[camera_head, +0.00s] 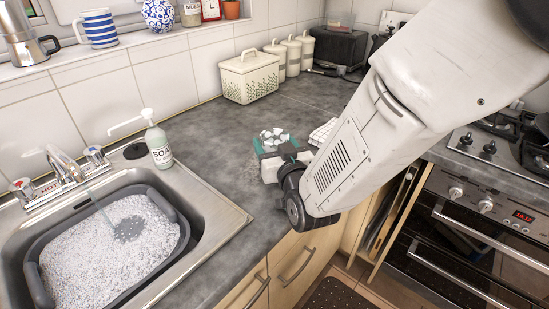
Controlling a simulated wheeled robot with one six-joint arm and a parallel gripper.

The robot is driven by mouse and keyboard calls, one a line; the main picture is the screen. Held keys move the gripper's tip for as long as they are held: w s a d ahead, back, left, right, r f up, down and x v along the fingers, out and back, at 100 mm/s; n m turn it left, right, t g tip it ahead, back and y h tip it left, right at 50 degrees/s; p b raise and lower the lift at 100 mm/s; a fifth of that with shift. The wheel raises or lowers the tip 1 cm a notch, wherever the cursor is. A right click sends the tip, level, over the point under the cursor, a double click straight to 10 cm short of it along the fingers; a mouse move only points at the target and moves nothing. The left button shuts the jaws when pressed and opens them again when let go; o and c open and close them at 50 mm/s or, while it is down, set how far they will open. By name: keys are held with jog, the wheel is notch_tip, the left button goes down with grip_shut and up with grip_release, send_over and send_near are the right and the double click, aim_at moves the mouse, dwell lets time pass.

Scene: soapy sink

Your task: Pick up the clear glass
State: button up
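I cannot make out a clear glass in this view. My gripper (274,140) is above the grey worktop (225,155), to the right of the sink and apart from the soapy basin. It shows as small pale and green parts at the end of my white arm. The view is too small to tell whether it is open or shut, or whether it holds anything. The grey plastic basin (170,202) sits in the steel sink (222,222) and is full of white foam (100,260), which hides whatever lies under it.
A tap (65,163) runs water into the foam. A soap bottle (158,145) stands behind the sink. A cream bread bin (248,77) and canisters (291,55) stand along the wall. A hob (480,148) and oven are at the right. The worktop's middle is mostly clear.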

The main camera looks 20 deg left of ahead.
jog(key=c, duration=0.7)
